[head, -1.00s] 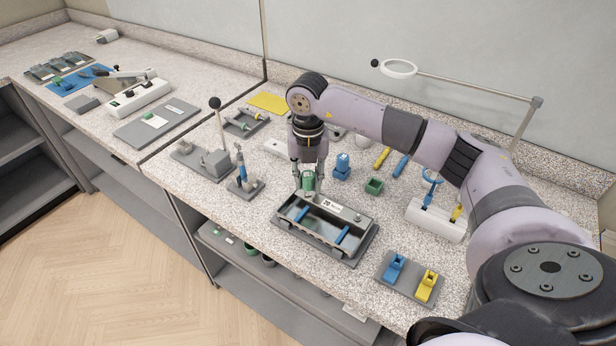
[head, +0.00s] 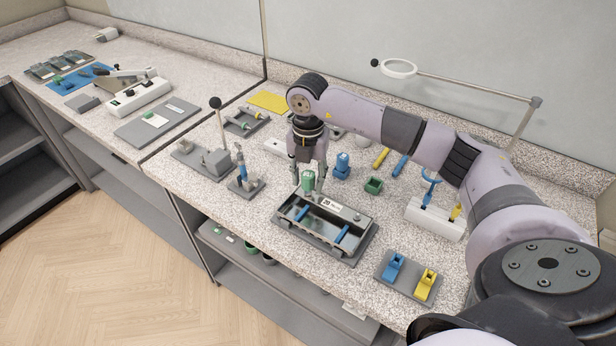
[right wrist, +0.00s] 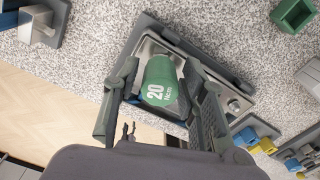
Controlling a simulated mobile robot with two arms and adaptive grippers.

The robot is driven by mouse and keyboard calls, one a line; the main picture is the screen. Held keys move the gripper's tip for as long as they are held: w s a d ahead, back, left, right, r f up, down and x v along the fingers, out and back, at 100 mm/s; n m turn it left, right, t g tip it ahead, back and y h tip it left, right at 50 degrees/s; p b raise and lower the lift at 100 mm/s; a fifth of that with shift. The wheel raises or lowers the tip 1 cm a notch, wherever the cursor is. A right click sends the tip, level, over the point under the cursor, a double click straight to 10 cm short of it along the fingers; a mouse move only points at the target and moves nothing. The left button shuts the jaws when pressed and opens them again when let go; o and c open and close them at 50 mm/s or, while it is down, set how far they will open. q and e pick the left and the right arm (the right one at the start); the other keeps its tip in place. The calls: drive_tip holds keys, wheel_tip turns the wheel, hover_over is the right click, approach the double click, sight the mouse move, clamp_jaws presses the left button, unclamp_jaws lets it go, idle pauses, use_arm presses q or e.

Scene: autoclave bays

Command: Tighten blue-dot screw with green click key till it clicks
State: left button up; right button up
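The green click key (head: 308,182), a green cap marked 20 Ncm, stands upright at the far left corner of the grey metal tray (head: 357,243). It also shows in the right wrist view (right wrist: 160,82). My right gripper (head: 309,182) is above that corner, with one finger on each side of the key. In the right wrist view (right wrist: 160,110) its fingers stand apart with gaps beside the key, so it looks open. The blue-dot screw is not visible; the key and fingers cover that corner. My left gripper is not in view.
Blue and yellow blocks (head: 410,279) sit on a plate right of the tray. A green open box (head: 374,186) and a blue key (head: 342,166) stand behind it. A lever stand (head: 215,162) and a blue-tipped tool stand (head: 246,187) are to the left.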

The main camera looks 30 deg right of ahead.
drive_tip(key=shift+f+n+b, duration=0.1)
drive_tip(key=shift+n+b, duration=0.2)
drive_tip(key=shift+n, duration=0.3)
drive_tip(key=n+b, duration=0.1)
drive_tip(key=n, duration=0.3)
drive_tip(key=shift+n+b, duration=0.4)
drive_tip(key=shift+n, duration=0.5)
drive_tip(key=n+b, duration=0.1)
drive_tip(key=n, duration=0.4)
drive_tip(key=shift+b, duration=0.4)
drive_tip(key=n+b, duration=0.1)
drive_tip(key=n, duration=0.3)
drive_tip(key=n+b, duration=0.1)
drive_tip(key=n, duration=0.3)
drive_tip(key=shift+n, duration=0.4)
